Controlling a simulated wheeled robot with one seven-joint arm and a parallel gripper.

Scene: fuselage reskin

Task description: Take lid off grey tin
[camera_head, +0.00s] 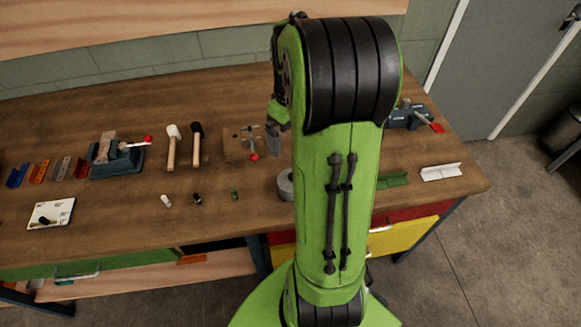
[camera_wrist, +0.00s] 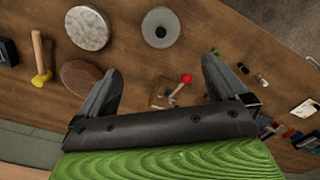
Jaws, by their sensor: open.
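A round grey thing (camera_wrist: 150,33), which looks like the grey tin, stands on the workbench at the top middle of the wrist view. Its top has a small dark centre, and I cannot tell the lid from the body. In the head view the tin (camera_head: 284,187) is partly hidden behind my green arm. My gripper (camera_wrist: 160,66) is open and empty in the wrist view, its fingers spread apart, with the tin beyond the fingertips and apart from them. In the head view my arm hides most of the gripper.
A pale round disc (camera_wrist: 88,27) and a brown one (camera_wrist: 82,80) lie beside the tin. A red-knobbed clamp (camera_wrist: 178,90) shows between my fingers. Two mallets (camera_head: 171,147), a blue vise (camera_head: 117,162) and small coloured pieces (camera_head: 235,194) are on the workbench (camera_head: 110,205).

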